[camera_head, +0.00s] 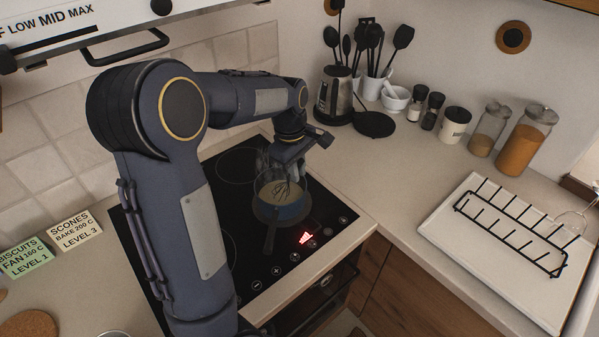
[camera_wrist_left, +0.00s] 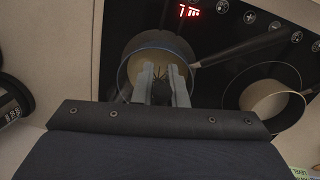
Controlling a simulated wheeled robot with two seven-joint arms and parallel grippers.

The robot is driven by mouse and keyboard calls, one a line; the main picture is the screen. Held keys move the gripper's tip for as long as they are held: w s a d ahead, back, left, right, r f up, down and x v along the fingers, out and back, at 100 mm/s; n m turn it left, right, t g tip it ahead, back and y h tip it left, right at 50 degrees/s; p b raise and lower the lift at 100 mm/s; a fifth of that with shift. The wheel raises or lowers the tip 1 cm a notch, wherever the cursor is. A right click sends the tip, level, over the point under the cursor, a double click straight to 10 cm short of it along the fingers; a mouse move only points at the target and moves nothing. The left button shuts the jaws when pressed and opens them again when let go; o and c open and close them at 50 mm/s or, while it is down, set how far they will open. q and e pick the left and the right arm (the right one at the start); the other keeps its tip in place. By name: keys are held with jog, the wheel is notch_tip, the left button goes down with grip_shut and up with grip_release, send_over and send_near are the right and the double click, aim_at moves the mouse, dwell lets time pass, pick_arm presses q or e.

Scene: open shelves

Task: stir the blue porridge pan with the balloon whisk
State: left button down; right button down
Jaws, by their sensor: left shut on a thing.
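The blue porridge pan (camera_head: 289,211) stands on the black hob with beige porridge inside. In the left wrist view the pan (camera_wrist_left: 125,77) is just ahead of my gripper. My left gripper (camera_head: 289,163) is above the pan, pointing down. In the wrist view the two fingers of my left gripper (camera_wrist_left: 163,88) are shut on the balloon whisk. The whisk's wires (camera_head: 286,189) are down inside the pan, and they also show dark between the fingers in the wrist view (camera_wrist_left: 163,72). The whisk's handle is mostly hidden by the gripper. My right gripper is not in view.
The hob (camera_head: 240,168) shows a red lit display. A black rack (camera_head: 510,229) sits on a white board at right.

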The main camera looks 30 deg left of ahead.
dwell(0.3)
pick_arm(q)
jog(key=shift+r, duration=4.15)
jog(key=shift+r, duration=1.5)
